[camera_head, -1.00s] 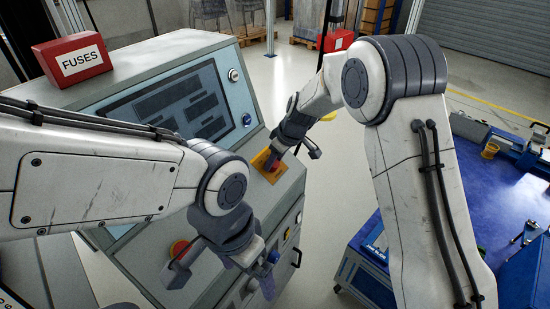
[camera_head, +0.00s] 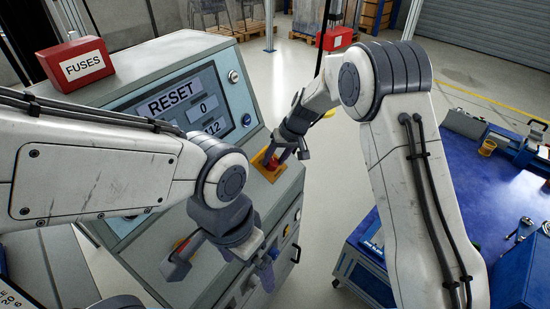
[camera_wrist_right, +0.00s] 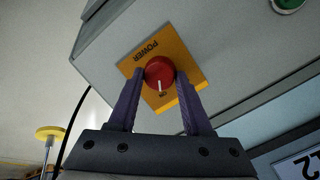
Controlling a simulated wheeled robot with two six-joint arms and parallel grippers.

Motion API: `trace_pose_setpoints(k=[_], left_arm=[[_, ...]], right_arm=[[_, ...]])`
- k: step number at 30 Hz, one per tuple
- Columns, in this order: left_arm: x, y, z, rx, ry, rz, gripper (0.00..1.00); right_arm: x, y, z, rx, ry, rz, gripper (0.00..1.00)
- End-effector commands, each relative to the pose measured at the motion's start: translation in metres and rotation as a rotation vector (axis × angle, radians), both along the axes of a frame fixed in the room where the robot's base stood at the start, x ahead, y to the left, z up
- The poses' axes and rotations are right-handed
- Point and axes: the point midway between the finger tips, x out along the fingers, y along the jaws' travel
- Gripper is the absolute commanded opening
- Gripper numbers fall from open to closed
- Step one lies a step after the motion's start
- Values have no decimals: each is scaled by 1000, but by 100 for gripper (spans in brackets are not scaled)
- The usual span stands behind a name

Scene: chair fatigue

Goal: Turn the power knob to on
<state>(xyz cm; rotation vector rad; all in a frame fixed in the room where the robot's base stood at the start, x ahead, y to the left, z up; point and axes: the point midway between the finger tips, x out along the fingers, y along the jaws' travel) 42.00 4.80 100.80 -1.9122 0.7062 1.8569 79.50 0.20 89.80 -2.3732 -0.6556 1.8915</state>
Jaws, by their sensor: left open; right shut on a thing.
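The power knob (camera_wrist_right: 160,73) is round and red with a white mark. It sits on a yellow plate (camera_wrist_right: 186,66) lettered POWER, and its mark points at the plate's ON lettering. My right gripper (camera_wrist_right: 160,82) is shut on the knob, with one purple finger against each side. In the head view the knob (camera_head: 271,164) is partly hidden by the right gripper (camera_head: 286,157). My left gripper (camera_head: 222,268) is open and empty, low in front of the cabinet. The screen (camera_head: 186,104) on the cabinet is lit and reads RESET with a 0 below.
A red FUSES box (camera_head: 76,64) stands on top of the grey cabinet (camera_head: 165,50). A green button (camera_wrist_right: 288,4) shows at the wrist view's top edge. A blue workbench (camera_head: 480,200) stands at right. Open floor (camera_head: 345,150) lies between cabinet and bench.

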Motion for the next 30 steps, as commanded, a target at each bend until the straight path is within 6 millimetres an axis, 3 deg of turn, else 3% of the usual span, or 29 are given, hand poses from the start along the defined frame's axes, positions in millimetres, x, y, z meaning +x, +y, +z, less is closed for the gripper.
trace_pose_setpoints(k=[14, 15, 17, 26, 30], left_arm=[[0, 0, 0, 0, 0, 0, 99], [0, 0, 0, 0, 0, 0, 99], [0, 0, 0, 0, 0, 0, 99], [0, 0, 0, 0, 0, 0, 99], [0, 0, -1, 0, 0, 0, 99]], right_arm=[[1, -1, 0, 4, 5, -16, 0], [1, -1, 0, 4, 5, -16, 61], [1, -1, 0, 4, 5, -15, 79], [0, 0, 1, 4, 5, -11, 79], [0, -4, 11, 5, 2, -14, 79]])
